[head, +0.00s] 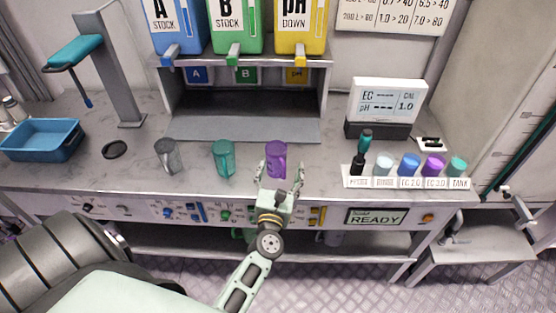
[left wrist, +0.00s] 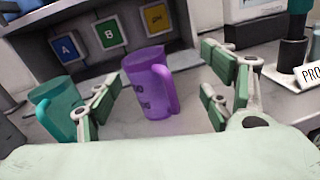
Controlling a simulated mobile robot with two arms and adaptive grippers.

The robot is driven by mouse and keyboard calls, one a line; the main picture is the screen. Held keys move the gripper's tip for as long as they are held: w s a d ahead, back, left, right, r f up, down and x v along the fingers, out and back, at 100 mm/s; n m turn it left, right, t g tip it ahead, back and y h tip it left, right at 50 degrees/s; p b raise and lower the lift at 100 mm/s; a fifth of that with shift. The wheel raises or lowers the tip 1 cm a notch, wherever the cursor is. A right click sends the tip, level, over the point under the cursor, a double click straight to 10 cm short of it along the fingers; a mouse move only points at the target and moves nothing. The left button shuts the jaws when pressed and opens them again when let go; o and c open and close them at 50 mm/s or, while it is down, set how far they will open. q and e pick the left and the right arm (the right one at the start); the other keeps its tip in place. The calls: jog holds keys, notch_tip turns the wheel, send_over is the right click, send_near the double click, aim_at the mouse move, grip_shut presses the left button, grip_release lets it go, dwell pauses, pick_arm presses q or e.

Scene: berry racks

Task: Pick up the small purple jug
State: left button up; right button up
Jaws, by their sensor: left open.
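The small purple jug (head: 275,158) stands upright on the counter below the stock shelf. In the left wrist view the purple jug (left wrist: 148,85) stands between the open fingers, a little beyond them, with its handle on the right. My left gripper (head: 279,180) is open and empty, just in front of the jug. It also shows in the left wrist view (left wrist: 165,105), with green finger pads on both sides. I cannot tell whether a pad touches the jug. My right gripper is not in view.
A teal jug (head: 223,160) and a grey jug (head: 167,157) stand to the left. A labelled rack (head: 408,184) with several small cups stands to the right, below a meter (head: 388,100). A blue tray (head: 42,140) lies far left.

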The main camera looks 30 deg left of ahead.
aim_at(275, 159)
pick_arm(q)
jog(key=shift+s+a+f+n+g+y, duration=0.1)
jog(key=shift+a+f+n+g+y, duration=0.05)
jog(key=shift+a+n+y, duration=0.25)
jog(key=shift+s+a+f+n+g+y, duration=0.15)
jog(key=shift+a+n+y, duration=0.1)
jog(key=shift+n, duration=0.25)
jog(key=shift+w+a+n, duration=0.15)
jog(key=shift+a+n, duration=0.15)
jog(key=x, duration=0.7)
jog(key=shift+w+a+f, duration=0.15)
jog(key=c, duration=1.1)
jog(key=shift+c, duration=0.7)
